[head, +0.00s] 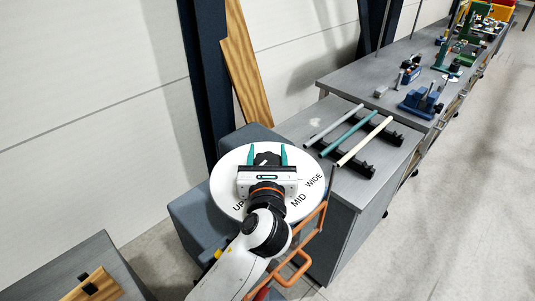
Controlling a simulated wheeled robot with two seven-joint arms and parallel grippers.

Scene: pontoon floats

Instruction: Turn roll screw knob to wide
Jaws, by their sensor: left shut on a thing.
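The roll screw's round white dial (225,187) lies face up in the middle of the head view. It carries the black words WIDE (315,181), MID (299,200) and a partly covered UP (239,207) along its near and right rim. My left gripper (268,154) is over the dial, its teal fingers on either side of a dark knob (267,159) and shut on it. The gripper body and wrist hide the dial's centre and near part. I cannot see any pointer on the knob. My right gripper is out of view.
Blue-grey blocks (190,212) stand under and beside the dial. An orange tube frame (303,252) is close on the right. Grey, teal and cream rods (349,132) lie on black holders on a grey cabinet. A wooden plank (245,70) leans behind; the floor at right is clear.

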